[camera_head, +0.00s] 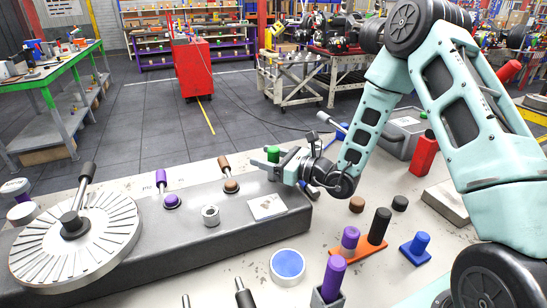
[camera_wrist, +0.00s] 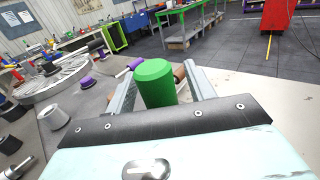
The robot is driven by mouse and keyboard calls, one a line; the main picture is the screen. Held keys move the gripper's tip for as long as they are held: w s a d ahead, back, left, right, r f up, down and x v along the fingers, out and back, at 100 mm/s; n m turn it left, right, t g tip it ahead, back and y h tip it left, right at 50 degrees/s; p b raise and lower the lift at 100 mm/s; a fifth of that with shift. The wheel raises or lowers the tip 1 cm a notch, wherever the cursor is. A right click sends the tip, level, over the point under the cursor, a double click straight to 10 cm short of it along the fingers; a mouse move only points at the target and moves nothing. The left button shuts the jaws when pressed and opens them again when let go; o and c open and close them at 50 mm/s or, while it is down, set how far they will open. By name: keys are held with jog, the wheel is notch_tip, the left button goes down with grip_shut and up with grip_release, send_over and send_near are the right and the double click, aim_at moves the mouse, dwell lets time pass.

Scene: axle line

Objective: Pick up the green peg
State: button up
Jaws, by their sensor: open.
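The green peg (camera_wrist: 156,84) is a plain cylinder, upright in the wrist view, with its top face showing. It is between the two fingers of my gripper (camera_wrist: 163,70), which are spread to its left and right. A gap shows on the left; whether the right finger touches it I cannot tell. In the head view the green peg (camera_head: 272,153) shows as a small patch at my gripper (camera_head: 267,159), just behind the grey fixture block. Its lower end is hidden in both views.
The grey fixture block (camera_head: 240,240) carries a slotted round dial (camera_head: 105,240) and purple and brown levers.

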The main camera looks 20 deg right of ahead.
jog(key=shift+c, duration=0.3)
jog(key=c, duration=1.1)
notch_tip(320, 180, up, 10)
jog(key=b, duration=0.1)
jog(key=shift+b, duration=0.35)
